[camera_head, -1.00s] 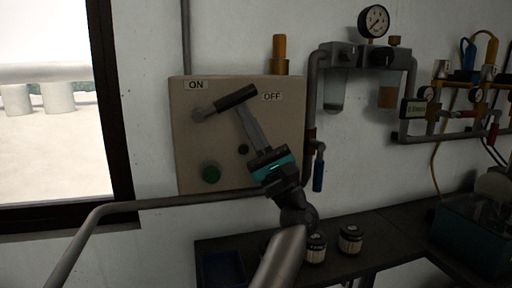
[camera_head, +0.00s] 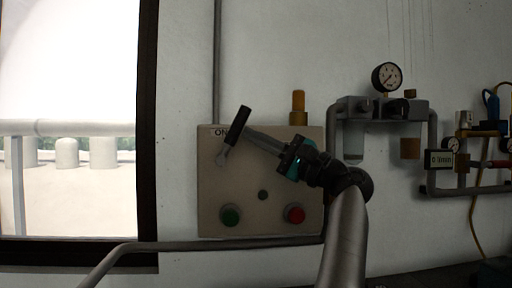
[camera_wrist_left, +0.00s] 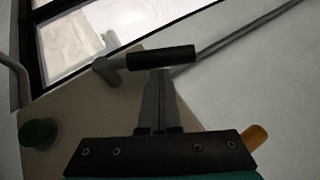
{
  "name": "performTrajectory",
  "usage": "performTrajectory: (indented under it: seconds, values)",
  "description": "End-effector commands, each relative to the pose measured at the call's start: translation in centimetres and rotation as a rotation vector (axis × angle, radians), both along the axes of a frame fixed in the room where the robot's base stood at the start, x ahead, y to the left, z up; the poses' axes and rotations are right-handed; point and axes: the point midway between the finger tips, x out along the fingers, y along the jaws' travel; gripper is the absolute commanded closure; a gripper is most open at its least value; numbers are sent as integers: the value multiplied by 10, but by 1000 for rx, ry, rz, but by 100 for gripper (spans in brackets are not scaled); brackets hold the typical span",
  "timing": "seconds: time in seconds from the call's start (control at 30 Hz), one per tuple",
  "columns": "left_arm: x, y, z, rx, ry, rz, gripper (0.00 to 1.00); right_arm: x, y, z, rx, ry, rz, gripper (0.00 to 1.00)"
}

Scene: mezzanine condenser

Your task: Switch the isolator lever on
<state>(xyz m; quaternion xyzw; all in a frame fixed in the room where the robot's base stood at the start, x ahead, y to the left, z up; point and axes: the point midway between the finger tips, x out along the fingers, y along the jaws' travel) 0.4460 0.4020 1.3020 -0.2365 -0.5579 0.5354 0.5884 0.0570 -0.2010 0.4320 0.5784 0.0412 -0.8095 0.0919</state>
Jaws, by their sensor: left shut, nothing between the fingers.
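The isolator lever has a black handle (camera_head: 238,122) on a grey arm and pivot at the upper left of the beige switch box (camera_head: 250,188). The handle stands steeply, leaning slightly right, and partly covers the ON label (camera_head: 219,132). My left gripper (camera_head: 250,135) is shut and empty, its fingertips against or very close to the handle's right side. In the left wrist view, the closed fingertips (camera_wrist_left: 157,74) meet the underside of the handle (camera_wrist_left: 161,57) near its middle. The OFF label cannot be seen, with my gripper over that area. My right gripper is out of view.
A green button (camera_head: 230,216) and a red button (camera_head: 294,214) sit low on the box. A pipe runs beneath it. A pressure gauge (camera_head: 387,77) and filter units stand to the right, a window to the left. The wall above the box is mostly clear.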

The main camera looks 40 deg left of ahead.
Motion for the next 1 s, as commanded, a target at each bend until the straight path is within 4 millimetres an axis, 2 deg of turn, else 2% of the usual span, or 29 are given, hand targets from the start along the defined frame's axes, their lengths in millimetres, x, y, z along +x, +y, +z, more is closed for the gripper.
performTrajectory:
  seconds: [0.03, 0.3, 0.5, 0.8, 1.0]
  values:
    - [-1, 2, 1, -28, -29, -1, 100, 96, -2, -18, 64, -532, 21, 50]
    - [-9, 9, 14, -150, -171, -1, 100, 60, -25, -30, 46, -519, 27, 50]
    - [-15, 15, 20, -229, -263, -1, 100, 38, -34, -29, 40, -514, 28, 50]
    - [-24, 22, 26, -324, -374, 0, 100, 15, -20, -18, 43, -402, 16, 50]
    - [-27, 25, 27, -358, -416, 2, 100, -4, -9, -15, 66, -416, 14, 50]
